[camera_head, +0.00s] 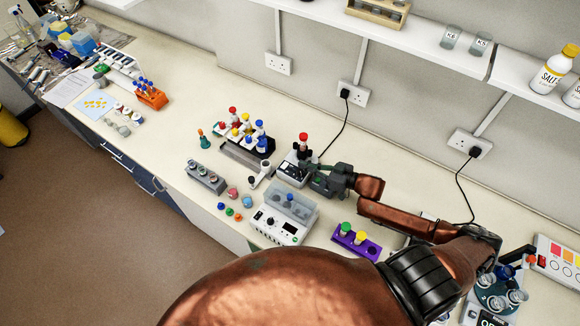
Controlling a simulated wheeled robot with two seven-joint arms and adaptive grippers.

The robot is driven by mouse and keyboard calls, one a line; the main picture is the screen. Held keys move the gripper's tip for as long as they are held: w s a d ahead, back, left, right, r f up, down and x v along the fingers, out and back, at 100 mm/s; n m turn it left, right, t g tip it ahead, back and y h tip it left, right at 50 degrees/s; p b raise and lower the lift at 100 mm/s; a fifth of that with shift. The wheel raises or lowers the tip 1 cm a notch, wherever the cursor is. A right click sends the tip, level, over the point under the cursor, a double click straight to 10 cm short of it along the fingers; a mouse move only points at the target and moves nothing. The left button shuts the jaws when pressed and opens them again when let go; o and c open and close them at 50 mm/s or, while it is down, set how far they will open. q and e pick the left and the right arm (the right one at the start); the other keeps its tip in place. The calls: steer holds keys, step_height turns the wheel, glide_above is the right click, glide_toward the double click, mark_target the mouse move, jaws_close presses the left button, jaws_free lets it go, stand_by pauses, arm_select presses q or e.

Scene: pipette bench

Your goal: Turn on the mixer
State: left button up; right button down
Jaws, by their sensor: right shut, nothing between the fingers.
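The mixer (290,172) looks like a small dark-and-white device on the bench, with a red-capped tube (303,141) standing at its back. A black cable runs from near it up to a wall socket. My right gripper (308,172) is shut and empty, right beside the mixer's right side. Whether the fingertips touch the mixer is too small to tell. Whether the mixer is on cannot be seen. My left gripper is not in view.
A white device with a clear lid (282,226) stands in front of the mixer. A purple rack (356,241) is to the right. A rack of coloured bottles (247,147) and a grey tube block (206,178) are to the left. The bench behind the mixer is mostly clear.

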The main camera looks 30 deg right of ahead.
steer(key=shift+s+d+f+m+h, duration=0.2)
steer(key=shift+d+f, duration=0.15)
steer(key=shift+d, duration=0.15)
steer(key=shift+s+d+f+m+h, duration=0.1)
steer(key=shift+s+d+f+h, duration=0.15)
steer(key=shift+d, duration=0.2)
steer(key=shift+w+a, duration=0.1)
steer(key=shift+w, duration=0.05)
steer(key=p, duration=0.2)
glide_above(288, 170)
step_height(288, 170, down, 2)
steer(key=shift+w+f, duration=0.1)
step_height(288, 170, down, 3)
steer(key=shift+r, duration=0.1)
steer(key=shift+f+p, duration=0.35)
steer(key=shift+f, duration=0.4)
steer(key=shift+a, duration=0.1)
